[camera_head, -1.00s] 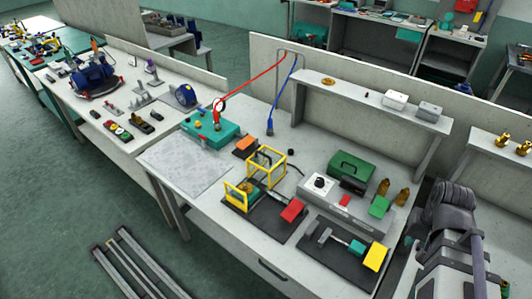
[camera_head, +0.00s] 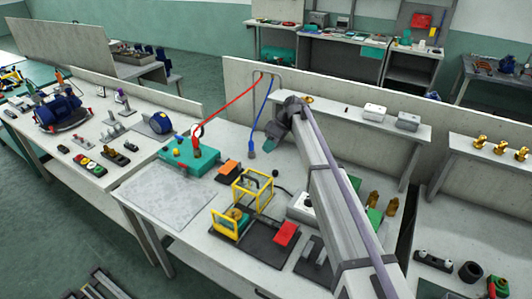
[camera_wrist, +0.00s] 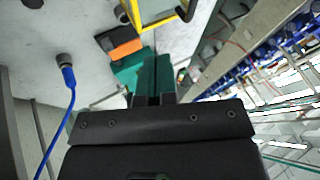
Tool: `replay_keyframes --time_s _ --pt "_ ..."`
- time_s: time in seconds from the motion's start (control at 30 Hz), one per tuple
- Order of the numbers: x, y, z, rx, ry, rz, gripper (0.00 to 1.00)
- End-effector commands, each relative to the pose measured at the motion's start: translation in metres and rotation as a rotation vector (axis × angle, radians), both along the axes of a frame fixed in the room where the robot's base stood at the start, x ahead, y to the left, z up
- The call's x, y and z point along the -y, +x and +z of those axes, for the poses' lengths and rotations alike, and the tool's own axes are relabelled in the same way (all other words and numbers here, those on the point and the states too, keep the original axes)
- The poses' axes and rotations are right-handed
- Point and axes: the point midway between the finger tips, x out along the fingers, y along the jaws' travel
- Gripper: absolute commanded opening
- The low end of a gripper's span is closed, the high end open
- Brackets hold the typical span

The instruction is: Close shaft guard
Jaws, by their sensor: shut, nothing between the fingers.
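A yellow open-frame guard (camera_head: 228,222) stands upright at the left end of a black base plate (camera_head: 262,246), close around a round brass-coloured part. A red block (camera_head: 286,232) is at the plate's other end. A larger yellow cage (camera_head: 253,188) stands just behind; I cannot tell whether it joins the same unit. My gripper (camera_head: 271,137) is raised near the back panel, behind the yellow frames and apart from them. In the wrist view its teal fingers (camera_wrist: 155,75) are shut and empty. Yellow bars (camera_wrist: 160,20) show at the top of that view.
A teal box (camera_head: 188,156) with a red hose and an orange-topped block (camera_head: 228,172) stand left of the cage. A blue hose (camera_wrist: 68,85) hangs close by the gripper. My arm hides part of the right bench. A grey mat (camera_head: 165,197) is clear.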

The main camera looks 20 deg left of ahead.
Motion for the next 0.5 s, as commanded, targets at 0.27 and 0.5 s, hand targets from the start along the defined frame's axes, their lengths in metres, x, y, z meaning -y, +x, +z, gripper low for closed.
replay_keyframes --time_s 0.27,0.5 --pt "-0.026 -0.021 -0.061 0.000 -0.001 0.000 0.00" --pt "-0.038 -0.056 -0.069 0.000 -0.001 0.000 0.00"
